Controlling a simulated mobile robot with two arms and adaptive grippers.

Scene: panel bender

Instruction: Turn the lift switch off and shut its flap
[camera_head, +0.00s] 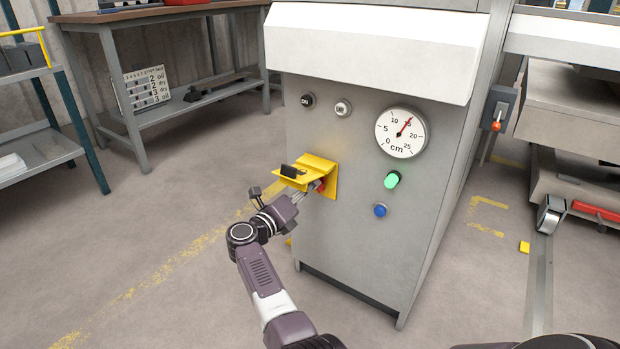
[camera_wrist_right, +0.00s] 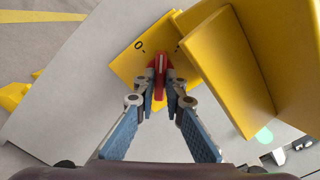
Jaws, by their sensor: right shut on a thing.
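The lift switch has a red knob (camera_wrist_right: 160,77) on a yellow plate (camera_wrist_right: 128,68) marked with a 0 and short dashes. In the wrist view the knob's bar stands nearly upright. The yellow flap (camera_head: 309,171), with a dark handle (camera_head: 288,171), is open and sticks out from the cabinet above the switch; in the wrist view it (camera_wrist_right: 225,70) fills the upper right. My right gripper (camera_head: 318,188) is under the flap, with its fingertips (camera_wrist_right: 161,88) shut on the red knob. The fingers partly hide the knob in the head view. My left gripper is not in view.
The grey cabinet (camera_head: 350,240) carries a round cm gauge (camera_head: 402,133) with its red needle near 15, a lit green button (camera_head: 392,181), a blue button (camera_head: 380,211) and two small knobs above. A workbench (camera_head: 165,15) stands behind left.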

